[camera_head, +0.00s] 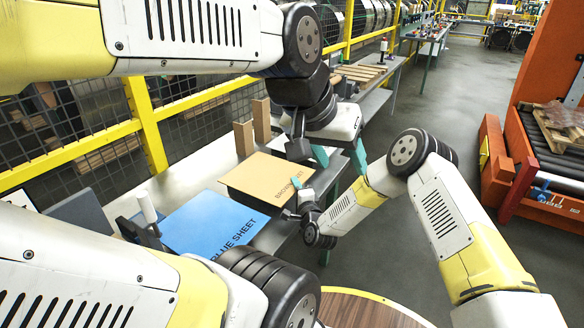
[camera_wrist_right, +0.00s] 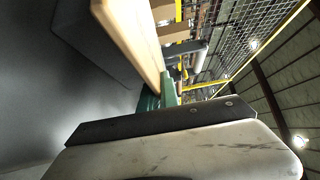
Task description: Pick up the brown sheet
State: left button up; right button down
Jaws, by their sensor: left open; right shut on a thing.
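The brown sheet (camera_head: 262,178) is a flat tan panel with dark lettering, partly covered by my right gripper. It lies level on or over a dark block, and I cannot tell whether they touch. My right gripper (camera_head: 299,189) is shut on its right edge. In the right wrist view, the tan edge of the brown sheet (camera_wrist_right: 133,38) runs in between the teal fingers of my right gripper (camera_wrist_right: 160,92). My left gripper (camera_head: 340,157) is open and empty, its teal fingers apart, just beyond the sheet to the right.
A blue sheet (camera_head: 208,222) lies to the left, nearer me, on the same bench. Two upright tan blocks (camera_head: 243,138) stand behind the brown sheet. A yellow-framed mesh fence (camera_head: 152,128) runs behind the bench. An orange conveyor (camera_head: 548,160) stands at the right, with open floor between.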

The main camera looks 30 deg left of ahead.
jog(key=shift+r, duration=2.55)
